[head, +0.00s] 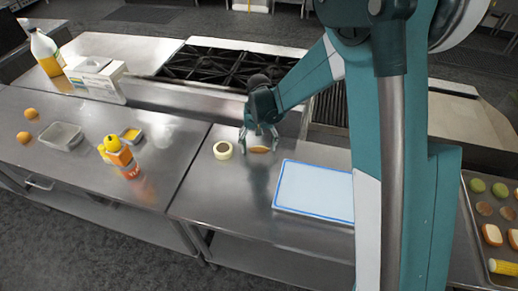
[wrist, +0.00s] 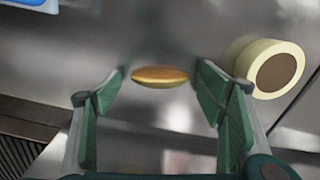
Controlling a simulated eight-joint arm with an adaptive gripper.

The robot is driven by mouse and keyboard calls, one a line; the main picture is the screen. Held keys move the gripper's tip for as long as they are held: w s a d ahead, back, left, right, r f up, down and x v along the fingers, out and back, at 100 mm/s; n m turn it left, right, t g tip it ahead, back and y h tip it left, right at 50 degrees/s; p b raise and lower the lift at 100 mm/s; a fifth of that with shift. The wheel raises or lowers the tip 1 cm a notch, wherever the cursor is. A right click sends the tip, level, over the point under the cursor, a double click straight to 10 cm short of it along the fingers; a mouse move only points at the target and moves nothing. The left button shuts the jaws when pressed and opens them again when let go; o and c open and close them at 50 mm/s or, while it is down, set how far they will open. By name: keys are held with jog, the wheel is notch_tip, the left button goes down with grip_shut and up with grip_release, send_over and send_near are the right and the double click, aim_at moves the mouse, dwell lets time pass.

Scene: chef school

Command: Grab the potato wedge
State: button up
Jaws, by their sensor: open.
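The potato wedge (head: 259,149) is a small golden-brown piece lying on the steel counter, just right of a roll of tape. In the wrist view the wedge (wrist: 160,76) lies ahead of the fingertips, between their lines. My gripper (head: 260,140) is above the counter at the wedge, fingers pointing down. In the wrist view my gripper (wrist: 152,85) is open with green finger pads on both sides and nothing held. I cannot tell the exact height of the fingertips over the counter.
The tape roll (head: 223,150) is close on the left; it shows beside a finger in the wrist view (wrist: 247,62). A blue-edged white cutting board (head: 313,190) lies to the right. The stove (head: 225,67) is behind. A food tray (head: 477,240) is far right.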

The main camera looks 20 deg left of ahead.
jog(key=c, duration=1)
jog(key=shift+r, duration=5)
